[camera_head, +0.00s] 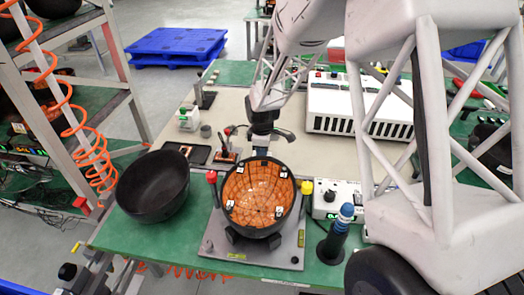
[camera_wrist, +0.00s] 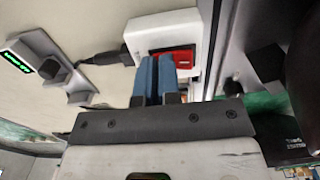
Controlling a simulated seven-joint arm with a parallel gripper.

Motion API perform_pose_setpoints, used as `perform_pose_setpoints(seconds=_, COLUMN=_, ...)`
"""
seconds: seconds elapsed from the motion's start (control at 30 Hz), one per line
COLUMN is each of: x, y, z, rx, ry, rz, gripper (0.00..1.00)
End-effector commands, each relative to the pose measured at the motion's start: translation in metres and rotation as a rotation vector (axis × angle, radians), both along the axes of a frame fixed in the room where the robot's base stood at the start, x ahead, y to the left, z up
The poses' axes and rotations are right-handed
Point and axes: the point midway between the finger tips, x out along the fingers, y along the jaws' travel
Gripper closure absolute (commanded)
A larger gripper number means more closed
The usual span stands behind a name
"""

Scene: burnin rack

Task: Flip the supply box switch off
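In the wrist view a white box (camera_wrist: 150,32) has a red rocker switch (camera_wrist: 184,60) set in a dark frame. My gripper (camera_wrist: 158,78) has two blue fingers pressed side by side, shut with nothing visible between them. The fingertips overlap the lower left edge of the switch frame; I cannot tell whether they touch it. The switch's on or off position is not readable.
The orange-lined bowl (camera_head: 260,190) sits in a fixture on a grey plate (camera_head: 283,258), with red and yellow knobs beside it. An empty black bowl (camera_head: 153,187) stands left. A blue-topped dark post (camera_head: 336,238) stands at the front right. A long white unit (camera_head: 345,108) lies behind.

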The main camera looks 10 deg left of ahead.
Motion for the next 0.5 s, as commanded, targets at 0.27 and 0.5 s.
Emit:
perform_pose_setpoints(seconds=0.27, x=-0.0019, y=-0.0005, z=-0.0135, rx=-0.004, ry=0.034, rz=0.001, gripper=1.0)
perform_pose_setpoints(seconds=0.5, x=-0.0039, y=-0.0008, z=-0.0171, rx=-0.006, ry=0.039, rz=0.002, gripper=1.0)
